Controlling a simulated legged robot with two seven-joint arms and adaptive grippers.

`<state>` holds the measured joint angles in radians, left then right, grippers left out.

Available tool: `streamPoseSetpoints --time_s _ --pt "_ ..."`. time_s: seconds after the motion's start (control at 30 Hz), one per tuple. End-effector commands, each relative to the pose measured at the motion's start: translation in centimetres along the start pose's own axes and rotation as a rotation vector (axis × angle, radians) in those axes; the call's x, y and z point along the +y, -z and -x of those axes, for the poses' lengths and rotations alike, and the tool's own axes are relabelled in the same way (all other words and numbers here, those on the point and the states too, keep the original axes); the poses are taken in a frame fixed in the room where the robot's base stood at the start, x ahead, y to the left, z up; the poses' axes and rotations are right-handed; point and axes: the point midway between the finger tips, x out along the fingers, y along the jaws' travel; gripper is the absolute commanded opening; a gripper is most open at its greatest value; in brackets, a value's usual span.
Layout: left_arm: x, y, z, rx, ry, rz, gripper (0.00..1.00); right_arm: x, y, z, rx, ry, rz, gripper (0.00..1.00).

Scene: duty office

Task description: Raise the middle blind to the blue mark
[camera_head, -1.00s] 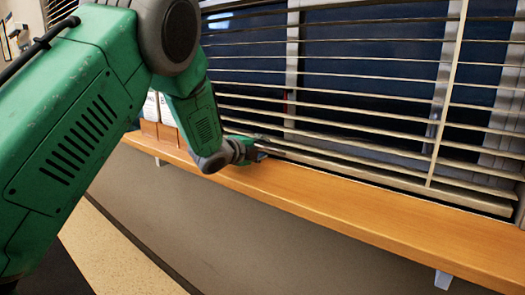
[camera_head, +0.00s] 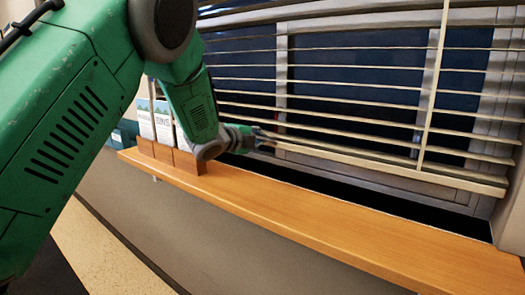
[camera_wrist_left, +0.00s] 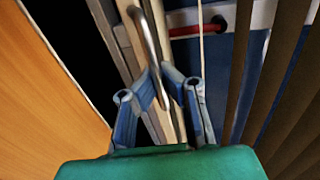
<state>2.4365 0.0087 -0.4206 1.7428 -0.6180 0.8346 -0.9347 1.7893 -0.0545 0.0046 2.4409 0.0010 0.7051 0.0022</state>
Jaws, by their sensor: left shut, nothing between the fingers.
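The blind (camera_head: 350,110) has pale horizontal slats and hangs before a dark window. Its bottom rail (camera_head: 390,167) is clear of the sill, with a dark gap below. My left gripper (camera_head: 262,137) is at the rail's left part. In the left wrist view its blue-grey fingers (camera_wrist_left: 162,75) are shut with nothing held, close to a curved metal handle (camera_wrist_left: 151,42) on the rail. I cannot tell whether they touch it. A red mark (camera_wrist_left: 215,27) shows on the pale frame behind. No blue mark is discernible. My right gripper is out of view.
A wooden sill (camera_head: 330,215) runs below the blind, and its middle and right are bare. Leaflets in brown holders (camera_head: 160,152) stand on its left end, close behind my left arm. A thin pale cord (camera_head: 433,85) hangs down across the slats.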

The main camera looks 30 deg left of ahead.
Motion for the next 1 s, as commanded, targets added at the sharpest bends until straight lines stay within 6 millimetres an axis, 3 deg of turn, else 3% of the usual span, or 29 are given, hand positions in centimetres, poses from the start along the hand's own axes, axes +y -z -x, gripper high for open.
streamPoseSetpoints --time_s 0.03,0.1,0.4,0.7,1.0 --pt "-2.7 -0.2 0.6 -0.003 0.001 -0.003 0.0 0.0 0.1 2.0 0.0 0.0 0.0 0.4" --pt "-4.9 -0.2 1.1 -0.003 0.001 -0.001 0.0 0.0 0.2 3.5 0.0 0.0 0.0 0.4" --pt "-12.6 -0.4 2.7 -0.006 -0.003 0.0 0.0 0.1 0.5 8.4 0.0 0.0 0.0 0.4" --pt "-16.1 -0.4 3.5 -0.006 -0.004 0.002 0.0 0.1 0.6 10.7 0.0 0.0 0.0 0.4" --pt "-16.4 -0.5 3.6 -0.006 -0.006 0.002 0.0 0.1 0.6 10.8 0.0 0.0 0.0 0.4"
